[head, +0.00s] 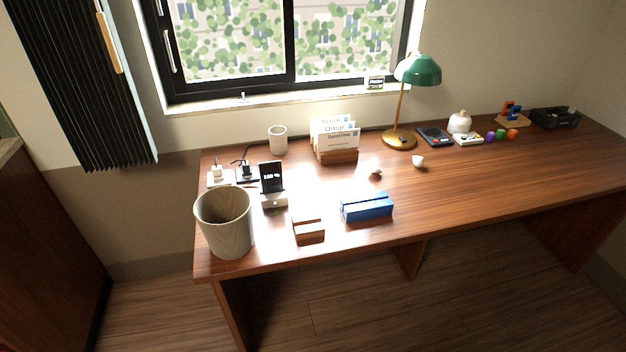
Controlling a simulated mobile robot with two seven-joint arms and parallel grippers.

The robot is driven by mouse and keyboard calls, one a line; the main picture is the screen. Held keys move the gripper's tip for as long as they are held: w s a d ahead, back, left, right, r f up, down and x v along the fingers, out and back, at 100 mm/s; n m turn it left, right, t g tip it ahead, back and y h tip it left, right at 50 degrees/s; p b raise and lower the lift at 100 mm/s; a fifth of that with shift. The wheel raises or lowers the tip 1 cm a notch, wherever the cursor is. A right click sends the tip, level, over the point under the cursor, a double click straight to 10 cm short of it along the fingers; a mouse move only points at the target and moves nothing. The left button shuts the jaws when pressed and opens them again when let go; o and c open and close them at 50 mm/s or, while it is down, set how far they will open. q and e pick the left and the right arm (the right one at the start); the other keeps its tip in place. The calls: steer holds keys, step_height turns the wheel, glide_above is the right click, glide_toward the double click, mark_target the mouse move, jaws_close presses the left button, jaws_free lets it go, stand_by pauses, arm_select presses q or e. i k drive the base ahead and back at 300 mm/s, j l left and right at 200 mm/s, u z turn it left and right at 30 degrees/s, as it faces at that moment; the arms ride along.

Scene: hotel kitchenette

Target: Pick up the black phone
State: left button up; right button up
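The black phone (271,176) stands nearly upright on a light-coloured stand (274,201) on the left part of the wooden desk. Its lit screen faces me and shows small white writing. The phone's lower edge meets the stand. Neither of my grippers is in the head view, and nothing is touching the phone.
A large bin (226,222) stands close to the phone's left, at the desk's front-left corner. A wooden block (309,229) and a blue holder (367,208) lie in front and right. A card holder (337,155) and green lamp (418,70) stand behind. The desk's right front (500,180) is clear.

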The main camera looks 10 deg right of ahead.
mark_target(271, 173)
steer(key=j+z, duration=0.15)
steer(key=z, duration=1.15)
steer(key=j, duration=1.85)
steer(key=i+z, duration=0.05)
steer(key=i, duration=0.05)
